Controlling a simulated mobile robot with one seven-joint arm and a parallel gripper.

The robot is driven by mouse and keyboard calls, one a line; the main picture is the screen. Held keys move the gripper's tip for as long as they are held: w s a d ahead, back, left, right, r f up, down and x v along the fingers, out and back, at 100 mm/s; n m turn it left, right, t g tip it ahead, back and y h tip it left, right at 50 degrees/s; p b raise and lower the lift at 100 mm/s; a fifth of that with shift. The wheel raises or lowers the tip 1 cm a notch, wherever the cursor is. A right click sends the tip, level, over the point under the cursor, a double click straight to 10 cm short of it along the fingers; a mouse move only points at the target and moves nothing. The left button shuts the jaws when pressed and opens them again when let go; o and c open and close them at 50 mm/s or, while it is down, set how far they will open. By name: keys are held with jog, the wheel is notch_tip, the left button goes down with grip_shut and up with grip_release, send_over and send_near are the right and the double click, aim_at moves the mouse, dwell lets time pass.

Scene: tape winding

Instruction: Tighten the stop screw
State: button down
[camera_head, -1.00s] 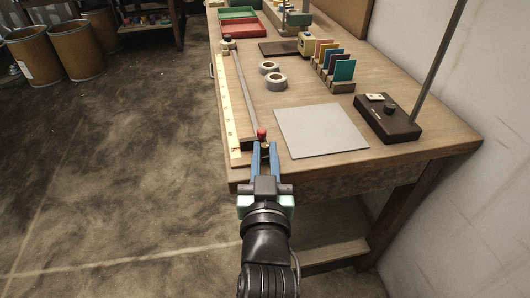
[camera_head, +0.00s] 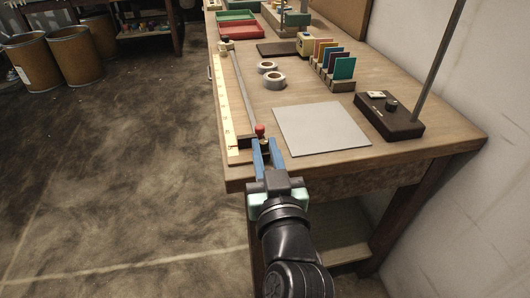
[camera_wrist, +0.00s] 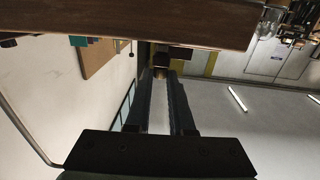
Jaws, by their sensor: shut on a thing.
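The stop (camera_head: 246,143) is a dark block at the near end of the measuring rail (camera_head: 239,95). A red knob (camera_head: 260,129) stands just above its right end. The stop screw, a small brass piece (camera_head: 264,142), sits at the block's near right side. My gripper (camera_head: 266,148) reaches it from the front, with its blue fingers closed on the screw. In the wrist view the brass screw (camera_wrist: 160,73) shows between the two dark fingertips, below a dark block. The contact faces are hidden.
A yellow scale (camera_head: 224,105) runs along the rail's left side. A grey plate (camera_head: 321,129) lies to the right, and a dark base with a rod (camera_head: 389,117) is beyond it. Grey tape rolls (camera_head: 274,80) and colored cards (camera_head: 343,69) are farther back.

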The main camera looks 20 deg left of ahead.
jog(key=c, duration=0.8)
grip_release()
jog(key=v, duration=1.3)
jog(key=w+d+r+m+t+h, duration=0.25)
jog(key=r+t, duration=0.25)
jog(key=r, duration=0.8)
jog(key=w+d+r+m+t+h, duration=0.1)
jog(key=d+r+t+h, duration=0.25)
jog(key=r, duration=1.05)
jog(key=s+r+m+t+h+p, duration=0.1)
jog(key=r+p, duration=0.9)
jog(key=r, duration=0.3)
jog(key=s+d+r+t+h+p, duration=0.1)
jog(key=r+p, duration=0.9)
jog(key=r, duration=0.3)
jog(key=s+d+r+m+t+h+p, duration=0.1)
jog(key=r+p, duration=1)
jog(key=r, duration=0.2)
jog(key=shift+s+d+r+m+t, duration=0.1)
jog(key=shift+d+r+m+t, duration=0.05)
jog(key=shift+r+m+t, duration=0.15)
